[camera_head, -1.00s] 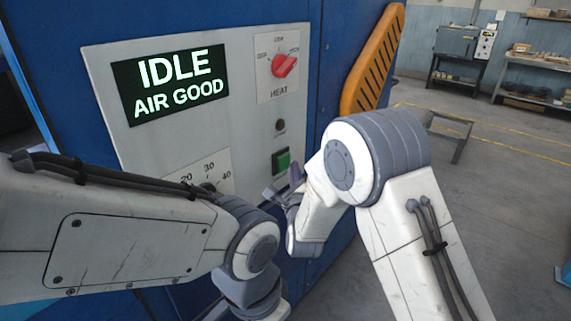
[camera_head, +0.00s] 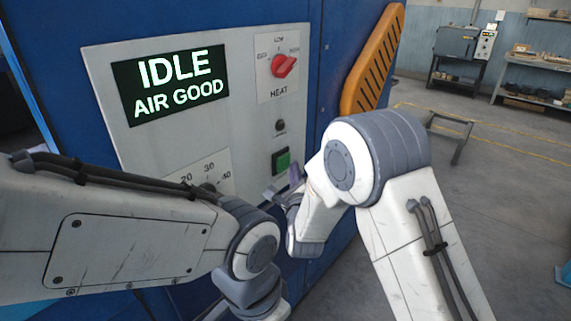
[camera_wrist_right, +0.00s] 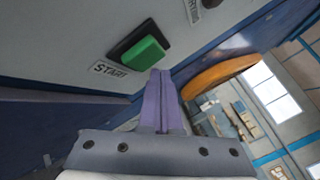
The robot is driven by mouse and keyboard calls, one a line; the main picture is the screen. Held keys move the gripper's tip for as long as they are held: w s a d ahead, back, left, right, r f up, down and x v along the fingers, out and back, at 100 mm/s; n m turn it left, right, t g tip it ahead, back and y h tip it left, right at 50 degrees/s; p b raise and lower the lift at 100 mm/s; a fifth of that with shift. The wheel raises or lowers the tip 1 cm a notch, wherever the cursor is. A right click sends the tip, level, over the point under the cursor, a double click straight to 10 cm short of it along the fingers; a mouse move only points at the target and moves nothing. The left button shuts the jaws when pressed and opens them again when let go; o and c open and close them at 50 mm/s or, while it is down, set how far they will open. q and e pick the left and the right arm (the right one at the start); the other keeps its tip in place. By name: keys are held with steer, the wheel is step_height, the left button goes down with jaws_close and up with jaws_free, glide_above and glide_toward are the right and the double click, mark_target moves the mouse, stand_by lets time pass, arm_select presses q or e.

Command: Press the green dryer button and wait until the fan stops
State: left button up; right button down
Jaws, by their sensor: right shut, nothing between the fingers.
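The green button (camera_head: 282,161) sits in a dark square frame at the lower right of the grey control panel (camera_head: 225,130). In the right wrist view the green button (camera_wrist_right: 144,55) is just beyond my fingertips, beside a START label (camera_wrist_right: 108,69). My right gripper (camera_wrist_right: 160,76) is shut and empty, its purple fingers pointing at the button's lower edge; I cannot tell whether they touch it. In the head view my right gripper (camera_head: 292,176) is just below and right of the button. The display (camera_head: 172,84) reads IDLE, AIR GOOD. My left gripper is not in view.
A red heat knob (camera_head: 284,66) and a small dark round fitting (camera_head: 280,126) are above the button. A numbered dial (camera_head: 208,178) is partly hidden by my left arm. An orange slotted guard (camera_head: 372,60) stands right of the panel. Open floor (camera_head: 510,190) lies to the right.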

stand_by(0.7)
steer(key=shift+w+a+b, duration=0.25)
steer(key=shift+a+b, duration=0.1)
steer(key=shift+b, duration=0.15)
steer(key=shift+w+a+b, duration=0.25)
steer(key=shift+a+b, duration=0.05)
steer(key=shift+a, duration=0.1)
stand_by(0.6)
steer(key=shift+d, duration=0.1)
steer(key=shift+s+d+b, duration=0.55)
steer(key=shift+d, duration=0.1)
steer(key=shift+s+d+b, duration=0.6)
steer(key=shift+s+d, duration=0.15)
steer(key=shift+d, duration=0.25)
steer(key=shift+s+d+b, duration=0.6)
steer(key=shift+s+d, duration=0.1)
steer(key=shift+d, duration=0.3)
